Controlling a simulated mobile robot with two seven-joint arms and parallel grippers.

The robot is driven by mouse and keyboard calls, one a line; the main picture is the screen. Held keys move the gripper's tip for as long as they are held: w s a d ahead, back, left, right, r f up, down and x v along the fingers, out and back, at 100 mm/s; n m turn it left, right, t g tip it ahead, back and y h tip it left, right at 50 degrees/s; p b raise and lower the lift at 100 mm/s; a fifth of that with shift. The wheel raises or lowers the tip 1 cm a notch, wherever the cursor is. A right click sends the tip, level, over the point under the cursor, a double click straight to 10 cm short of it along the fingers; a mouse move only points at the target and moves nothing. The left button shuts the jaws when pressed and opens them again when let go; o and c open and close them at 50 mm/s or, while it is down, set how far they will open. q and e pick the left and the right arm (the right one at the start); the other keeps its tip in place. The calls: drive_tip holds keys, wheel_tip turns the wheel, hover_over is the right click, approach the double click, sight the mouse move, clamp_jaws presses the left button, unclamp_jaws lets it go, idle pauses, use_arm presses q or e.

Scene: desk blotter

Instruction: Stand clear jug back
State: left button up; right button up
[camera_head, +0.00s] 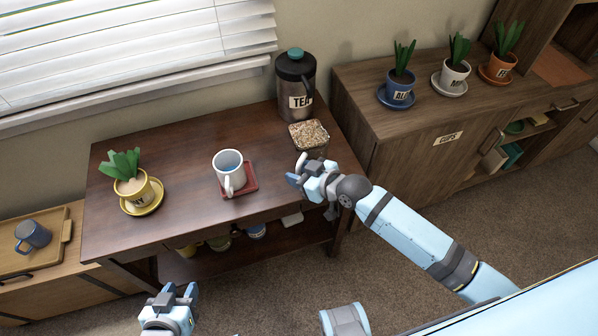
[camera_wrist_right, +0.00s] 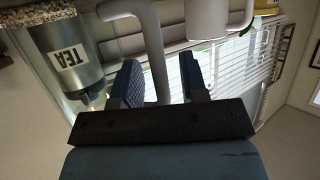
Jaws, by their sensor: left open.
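The jug also shows at the left in the right wrist view (camera_wrist_right: 70,57). My right gripper (camera_head: 296,171) is open over the table's right front, apart from the jug. A pale rounded bar (camera_wrist_right: 152,50) shows between its fingers in the wrist view; I cannot tell what it belongs to. My left gripper (camera_head: 180,292) is open and empty in front of the table.
A granola-filled container (camera_head: 309,134) stands between the jug and my right gripper. A white mug (camera_head: 227,164) stands on a red coaster (camera_head: 249,181). A yellow potted plant (camera_head: 133,185) is at the left. Three potted plants stand on the cabinet (camera_head: 360,85). The table's back left is clear.

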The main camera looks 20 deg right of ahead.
drive_tip(key=p+v, duration=0.1)
drive_tip(key=v, duration=1)
use_arm(q)
drive_tip(key=shift+a+r, duration=0.15)
drive_tip(key=shift+r, duration=0.1)
use_arm(e)
drive_tip(key=s+a+f+m+h, duration=0.1)
drive_tip(key=s+f+m+h, duration=0.3)
drive_tip(key=s+f, duration=0.4)
drive_tip(key=s, duration=0.3)
drive_tip(key=shift+s+f+m+h, duration=0.25)
drive_tip(key=shift+f+m+h, duration=0.05)
drive_tip(key=shift+m, duration=0.1)
drive_tip(key=shift+a, duration=0.1)
use_arm(q)
wheel_tip(320, 180, up, 14)
drive_tip(key=s+a+p, duration=0.1)
drive_tip(key=p, duration=1.7)
drive_tip(key=shift+r, duration=0.15)
use_arm(e)
wheel_tip(320, 180, up, 14)
drive_tip(key=d, duration=0.1)
drive_tip(key=shift+s+n, duration=0.3)
drive_tip(key=shift+s, duration=0.15)
use_arm(q)
drive_tip(key=shift+r, duration=0.15)
use_arm(e)
drive_tip(key=shift+r, duration=0.4)
